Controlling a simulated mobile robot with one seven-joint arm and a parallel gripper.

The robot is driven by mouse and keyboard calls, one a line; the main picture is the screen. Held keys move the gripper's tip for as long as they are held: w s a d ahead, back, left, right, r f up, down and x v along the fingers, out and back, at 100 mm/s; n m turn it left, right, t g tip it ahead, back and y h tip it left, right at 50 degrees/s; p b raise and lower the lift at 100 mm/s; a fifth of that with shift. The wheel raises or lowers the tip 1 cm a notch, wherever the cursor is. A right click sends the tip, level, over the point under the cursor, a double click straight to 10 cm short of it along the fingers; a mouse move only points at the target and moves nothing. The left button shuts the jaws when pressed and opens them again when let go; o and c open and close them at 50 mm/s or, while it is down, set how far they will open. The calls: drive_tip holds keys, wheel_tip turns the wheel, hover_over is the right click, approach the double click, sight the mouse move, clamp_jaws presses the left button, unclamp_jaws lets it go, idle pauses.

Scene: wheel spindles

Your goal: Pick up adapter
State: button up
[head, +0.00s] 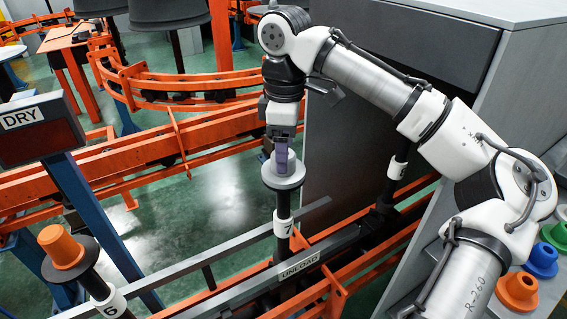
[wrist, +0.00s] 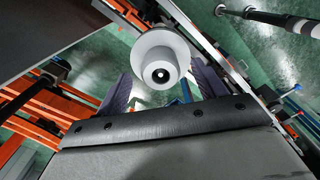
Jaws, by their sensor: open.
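A pale grey adapter with a round flange (head: 283,179) sits on top of the dark spindle marked 7. My gripper (head: 282,158), with purple fingers, points down right above it, and the fingers hide its upper part in the head view. In the wrist view, the adapter (wrist: 157,46) shows end-on, with a dark hole in its middle. The two purple fingers stand apart to its left and right, open and not closed on it. I cannot tell how far down beside it the fingertips reach. An orange adapter (head: 62,247) sits on spindle 6 at the lower left.
An orange rail frame (head: 180,143) runs behind the spindle. An UNLOAD sign (head: 299,264) and grey rail lie below it. A dark cabinet panel (head: 345,150) stands close on the right. Loose blue (head: 541,260) and orange adapters (head: 517,290) rest at the right edge. A DRY sign (head: 24,118) stands left.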

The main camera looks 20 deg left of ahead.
drive_tip(key=shift+f, duration=0.95)
drive_tip(key=c, duration=1.1)
drive_tip(key=shift+r, duration=0.15)
wheel_tip(320, 180, up, 19)
drive_tip(key=shift+f+p, duration=0.1)
drive_tip(key=shift+p, duration=0.6)
drive_tip(key=shift+c, duration=0.2)
drive_tip(key=shift+r, duration=0.5)
